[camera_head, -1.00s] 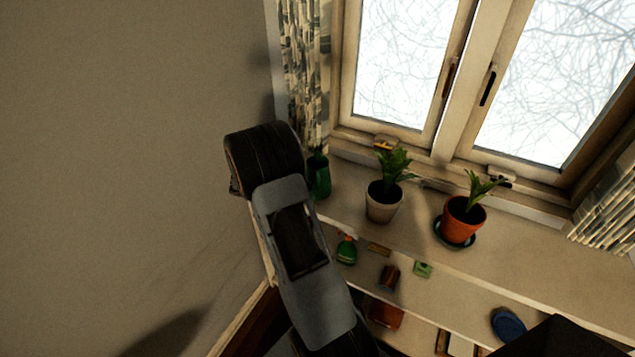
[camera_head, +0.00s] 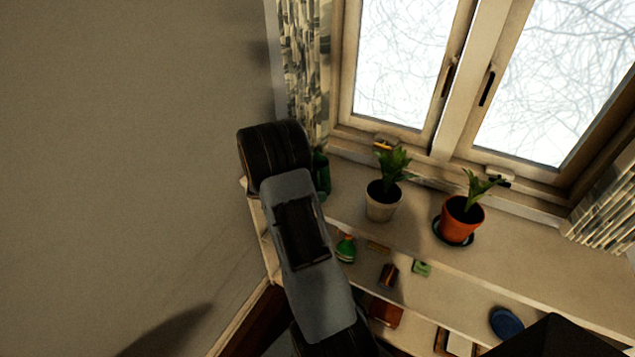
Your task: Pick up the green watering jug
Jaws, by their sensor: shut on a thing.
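A dark green object (camera_head: 321,176), likely the green watering jug, stands at the left end of the window shelf beside the curtain. Its left side is hidden behind my arm, so only a narrow upright strip shows. My arm reaches up from the bottom of the picture, and its dark end covers the corner of the shelf next to the green object. My gripper's fingers are hidden behind the arm, so no contact with the green object can be seen.
A plant in a pale pot (camera_head: 382,201) and one in an orange pot (camera_head: 460,220) stand to the right. Below are a green bottle (camera_head: 346,249), a brown cup-like thing (camera_head: 389,274) and a blue round thing (camera_head: 507,323). The wall (camera_head: 130,130) is close on the left.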

